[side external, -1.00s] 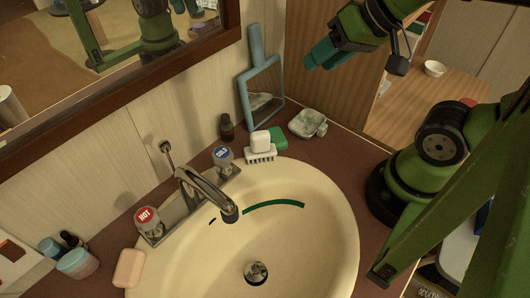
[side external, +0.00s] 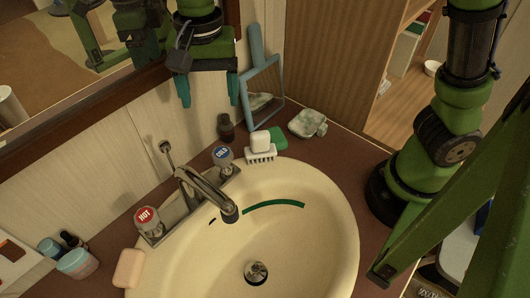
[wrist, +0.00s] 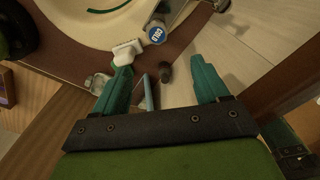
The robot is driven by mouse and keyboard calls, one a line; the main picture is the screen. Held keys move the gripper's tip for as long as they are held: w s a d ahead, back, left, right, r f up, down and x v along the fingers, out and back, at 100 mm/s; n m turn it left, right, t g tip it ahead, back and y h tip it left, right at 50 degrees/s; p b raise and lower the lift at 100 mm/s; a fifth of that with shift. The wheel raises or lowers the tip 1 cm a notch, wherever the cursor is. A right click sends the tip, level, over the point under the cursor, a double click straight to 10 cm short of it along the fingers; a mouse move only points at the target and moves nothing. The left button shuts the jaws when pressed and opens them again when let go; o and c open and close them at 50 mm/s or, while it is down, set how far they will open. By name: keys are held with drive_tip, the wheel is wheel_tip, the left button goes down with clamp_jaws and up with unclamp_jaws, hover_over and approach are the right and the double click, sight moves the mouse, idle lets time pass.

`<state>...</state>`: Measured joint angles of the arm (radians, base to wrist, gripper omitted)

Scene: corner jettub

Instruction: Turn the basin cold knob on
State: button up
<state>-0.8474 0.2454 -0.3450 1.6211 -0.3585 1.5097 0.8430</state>
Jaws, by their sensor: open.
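The cold knob (side external: 223,156), clear with a blue cap, stands at the back right end of the faucet (side external: 205,188) on the basin (side external: 340,215). It also shows in the wrist view (wrist: 156,34), beyond my fingers at the top. The hot knob (side external: 148,221), with a red cap, is at the faucet's other end. My gripper (side external: 210,90) is open and empty, fingers pointing down, in the air above the cold knob and close to the mirror frame. In the wrist view its two teal fingers (wrist: 165,82) are spread apart.
The wall mirror's frame (side external: 110,95) is close on the left.

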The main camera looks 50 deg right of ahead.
sight(222, 152)
drive_tip(key=f+m, duration=0.1)
drive_tip(key=f, duration=0.7)
drive_tip(key=f+m, duration=0.1)
drive_tip(key=f, duration=0.6)
drive_tip(key=shift+d+f, duration=0.2)
drive_tip(key=shift+f, duration=0.2)
drive_tip(key=c, duration=1.1)
drive_tip(key=shift+o, duration=0.2)
